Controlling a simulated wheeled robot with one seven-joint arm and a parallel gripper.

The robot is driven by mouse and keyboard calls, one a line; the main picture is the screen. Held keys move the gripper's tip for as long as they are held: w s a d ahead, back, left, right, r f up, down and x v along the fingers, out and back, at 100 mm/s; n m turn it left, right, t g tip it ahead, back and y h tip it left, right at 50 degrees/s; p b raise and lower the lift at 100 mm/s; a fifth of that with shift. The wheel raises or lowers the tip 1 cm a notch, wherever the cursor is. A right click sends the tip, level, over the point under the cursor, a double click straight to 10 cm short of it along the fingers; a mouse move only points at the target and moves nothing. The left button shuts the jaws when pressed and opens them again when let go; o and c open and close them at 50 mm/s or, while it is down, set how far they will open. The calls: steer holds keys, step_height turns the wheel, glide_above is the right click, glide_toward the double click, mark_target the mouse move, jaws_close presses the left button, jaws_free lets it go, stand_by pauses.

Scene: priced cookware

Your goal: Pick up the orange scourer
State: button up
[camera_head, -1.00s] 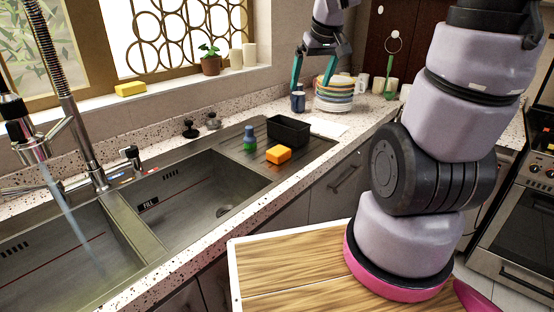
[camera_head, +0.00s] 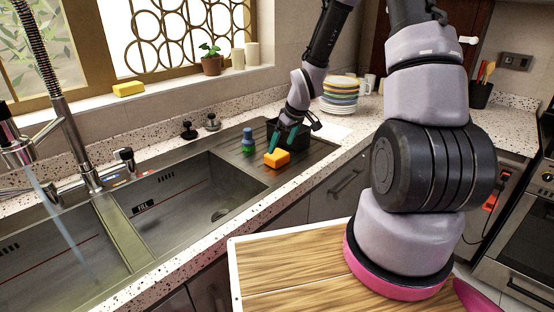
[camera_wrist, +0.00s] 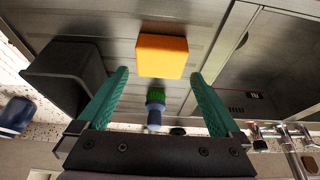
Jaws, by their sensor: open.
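The orange scourer (camera_head: 277,158) lies on the ribbed drainboard (camera_head: 228,156) to the right of the sink basin. In the wrist view the scourer (camera_wrist: 162,56) is a plain orange block just beyond and between the teal fingertips. My gripper (camera_head: 284,143) is above the scourer, pointing down, with its fingers apart. In the wrist view my gripper (camera_wrist: 159,74) has nothing between its fingers, and gaps show on both sides of the scourer. I cannot tell the remaining height exactly.
A blue-and-green scrubber (camera_head: 249,141) stands close left of the scourer. A black tub (camera_head: 293,133) is right behind my gripper, partly hidden. Stacked plates (camera_head: 340,93) stand farther back. A yellow sponge (camera_head: 128,89) lies on the sill. The sink basin (camera_head: 185,195) is empty.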

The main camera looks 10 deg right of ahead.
mark_target(277, 153)
steer(key=x, duration=0.6)
steer(key=c, duration=1)
steer(key=shift+o, duration=0.2)
step_height(277, 153, up, 10)
